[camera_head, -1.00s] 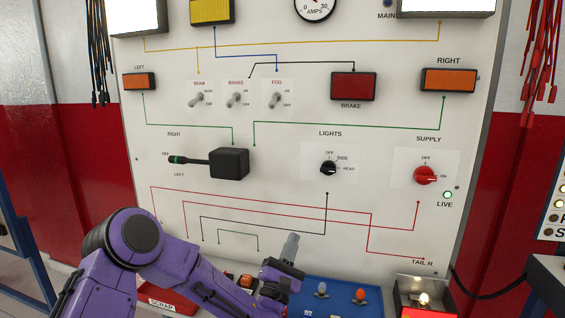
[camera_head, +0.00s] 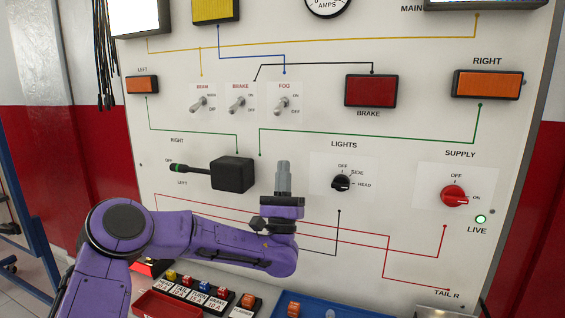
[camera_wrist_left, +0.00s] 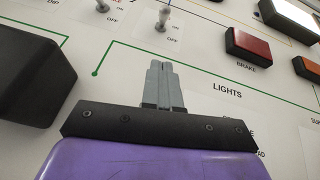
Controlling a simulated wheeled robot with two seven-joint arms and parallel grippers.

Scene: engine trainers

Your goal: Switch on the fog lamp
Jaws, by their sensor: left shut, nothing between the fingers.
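The fog switch (camera_head: 284,106) is a small metal toggle on a white plate labelled FOG, with ON and OFF marks. It is in the upper middle of the board, right of the brake and beam toggles. In the left wrist view the fog toggle (camera_wrist_left: 163,20) stands just above the fingertips. The fog lamp (camera_head: 212,10) seems to be the yellow one at the top, joined to the switch by a blue line. My left gripper (camera_head: 283,165) is shut and empty, pointing up, below the fog switch and apart from it. My right gripper is not in view.
The black indicator stalk box (camera_head: 232,174) is just left of my left gripper. The black lights knob (camera_head: 342,183) and red supply knob (camera_head: 454,196) are to its right. The green LIVE light (camera_head: 481,219) glows. Fuses and red trays (camera_head: 165,306) lie below.

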